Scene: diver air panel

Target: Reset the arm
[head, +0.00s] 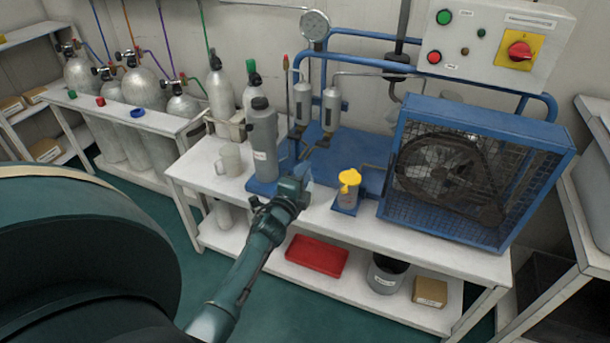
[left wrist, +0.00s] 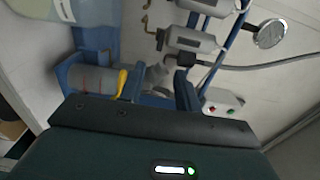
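My left gripper (head: 302,182) is over the front edge of the white bench (head: 215,195), in front of the blue compressor base and right of the grey bottle (head: 262,140). In the left wrist view its two blue fingers (left wrist: 159,90) stand apart with a gap between them. I see nothing held there. A small clear cup with a yellow top (head: 349,182) stands to the gripper's right. A yellow part (left wrist: 122,82) also shows beside one finger in the left wrist view. My right gripper is not in view.
A caged fan unit (head: 450,175) stands on the bench's right, under a control box (head: 497,45) with a red switch. A white mug (head: 229,160) stands left of the bottle. Gas cylinders (head: 145,85) line the left wall. A red tray (head: 317,256) is on the lower shelf.

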